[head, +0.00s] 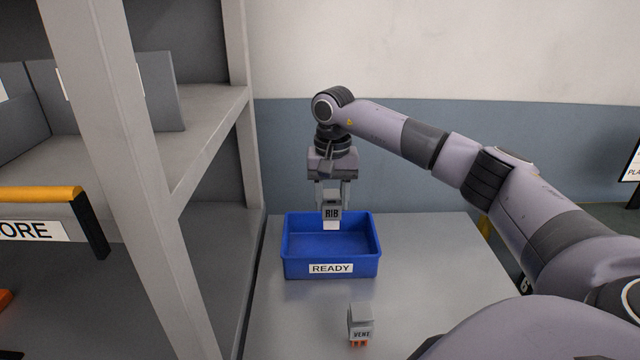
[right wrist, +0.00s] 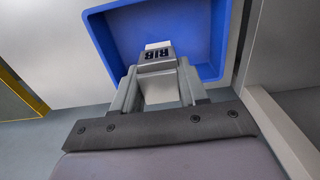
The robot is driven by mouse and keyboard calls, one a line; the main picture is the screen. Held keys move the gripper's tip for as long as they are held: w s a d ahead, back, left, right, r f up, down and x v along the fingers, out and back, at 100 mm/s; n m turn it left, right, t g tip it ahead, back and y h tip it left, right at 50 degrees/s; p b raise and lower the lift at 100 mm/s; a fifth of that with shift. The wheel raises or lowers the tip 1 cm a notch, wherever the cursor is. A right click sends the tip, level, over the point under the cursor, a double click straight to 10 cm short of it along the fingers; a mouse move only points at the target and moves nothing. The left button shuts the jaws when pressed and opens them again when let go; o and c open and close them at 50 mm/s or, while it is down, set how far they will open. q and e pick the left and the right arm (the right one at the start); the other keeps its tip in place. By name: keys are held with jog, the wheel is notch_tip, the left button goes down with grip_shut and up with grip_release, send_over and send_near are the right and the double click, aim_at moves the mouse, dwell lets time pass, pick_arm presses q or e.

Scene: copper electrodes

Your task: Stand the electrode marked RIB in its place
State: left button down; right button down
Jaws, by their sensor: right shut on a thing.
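The electrode marked RIB (head: 332,213) is a grey block with a dark label and a pale lower end. My right gripper (head: 332,198) is shut on it and holds it upright over the blue tray labelled READY (head: 300,268). In the right wrist view the RIB electrode (right wrist: 157,75) sits between the two fingers (right wrist: 158,88), with the blue tray (right wrist: 97,32) beyond it. The tray floor that shows is empty. Whether the electrode touches the tray, I cannot tell. My left gripper is not in view.
Another electrode, marked VENT or similar (head: 361,322), stands on the grey table (head: 450,260) in front of the tray, with orange at its base. A grey shelf rack (head: 150,170) stands on the left, close to the table. The table right of the tray is clear.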

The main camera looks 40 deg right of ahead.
aim_at(330, 228)
jog(key=shift+w+d+r, duration=0.15)
jog(key=shift+w+d, duration=0.05)
jog(key=shift+w, duration=0.15)
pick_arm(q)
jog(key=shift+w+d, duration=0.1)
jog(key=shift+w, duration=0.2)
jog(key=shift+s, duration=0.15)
pick_arm(e)
jog(key=shift+s+a, duration=0.1)
